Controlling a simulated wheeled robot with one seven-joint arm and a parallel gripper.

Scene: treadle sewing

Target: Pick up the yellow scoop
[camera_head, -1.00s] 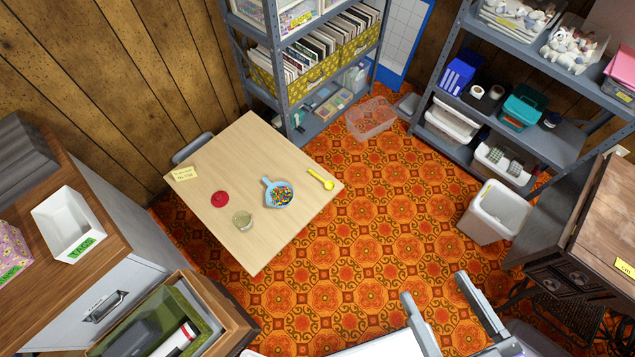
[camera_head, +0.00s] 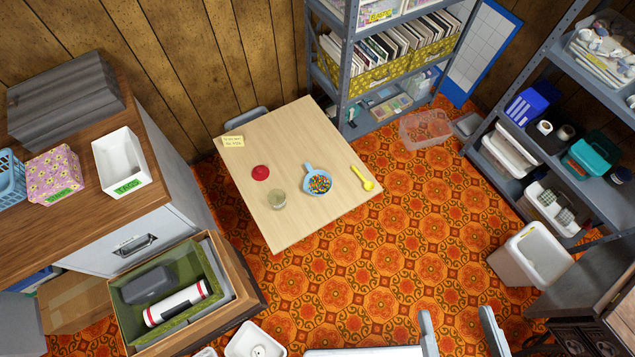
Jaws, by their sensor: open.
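The yellow scoop (camera_head: 363,179) lies on the light wooden table (camera_head: 291,227) near its right corner. Its bowl end points down and right. A blue pan-like dish (camera_head: 309,170) filled with small multicoloured pieces lies to its left. My gripper (camera_head: 458,331) is at the bottom edge of the view, its two grey fingers spread wide apart with nothing seen between them. It is well below and to the right of the table, apart from the scoop.
A red disc (camera_head: 261,173), a glass jar (camera_head: 278,199) and a paper note (camera_head: 233,141) are also on the table. Patterned floor (camera_head: 400,265) is clear between table and white bin (camera_head: 530,255).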

